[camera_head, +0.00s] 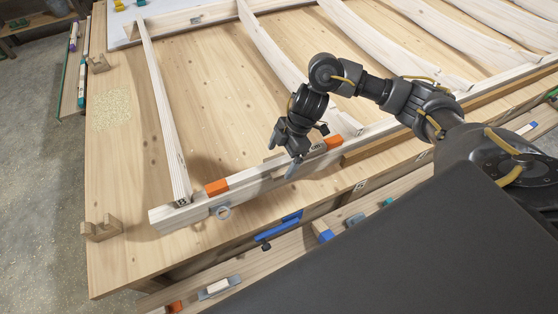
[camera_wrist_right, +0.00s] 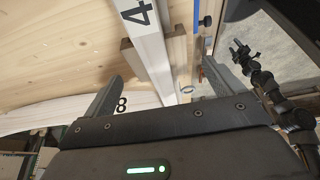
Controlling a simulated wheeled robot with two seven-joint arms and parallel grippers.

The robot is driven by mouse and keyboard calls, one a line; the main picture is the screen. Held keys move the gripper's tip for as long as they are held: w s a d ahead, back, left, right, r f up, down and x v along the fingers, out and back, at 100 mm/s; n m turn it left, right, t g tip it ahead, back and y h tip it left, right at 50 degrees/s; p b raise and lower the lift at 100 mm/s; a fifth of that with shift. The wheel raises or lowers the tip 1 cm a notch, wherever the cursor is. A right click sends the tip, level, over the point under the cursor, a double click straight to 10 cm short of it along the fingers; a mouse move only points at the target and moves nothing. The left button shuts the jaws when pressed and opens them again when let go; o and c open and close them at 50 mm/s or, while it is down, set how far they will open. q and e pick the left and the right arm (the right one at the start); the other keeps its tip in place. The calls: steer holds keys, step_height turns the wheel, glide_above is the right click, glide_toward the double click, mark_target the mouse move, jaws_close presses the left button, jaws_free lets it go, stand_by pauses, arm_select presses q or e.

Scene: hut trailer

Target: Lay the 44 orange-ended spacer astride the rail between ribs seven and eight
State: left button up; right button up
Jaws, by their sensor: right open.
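The orange-ended spacer lies along the rail (camera_head: 165,216) in the head view, its left orange end (camera_head: 216,187) close to one rib (camera_head: 163,110) and its right orange end (camera_head: 333,142) by a curved rib (camera_head: 272,52). It appears seated on the rail. My right gripper (camera_head: 292,167) is over its middle, hiding part of it. In the right wrist view the open fingers (camera_wrist_right: 170,95) stand either side of a pale piece marked with a large 4 (camera_wrist_right: 140,30); an 8 shows near the left finger. My left gripper (camera_wrist_right: 239,48) shows small there, its jaws unclear.
Several pieces, one blue-ended (camera_head: 325,236), lie on a lower shelf. A notched wooden block (camera_head: 101,228) stands at the bench's left edge. The bench left of the ribs is mostly clear.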

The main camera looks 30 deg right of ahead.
steer(key=v, duration=0.8)
steer(key=shift+d+r, duration=0.1)
steer(key=shift+r, duration=0.05)
stand_by(0.4)
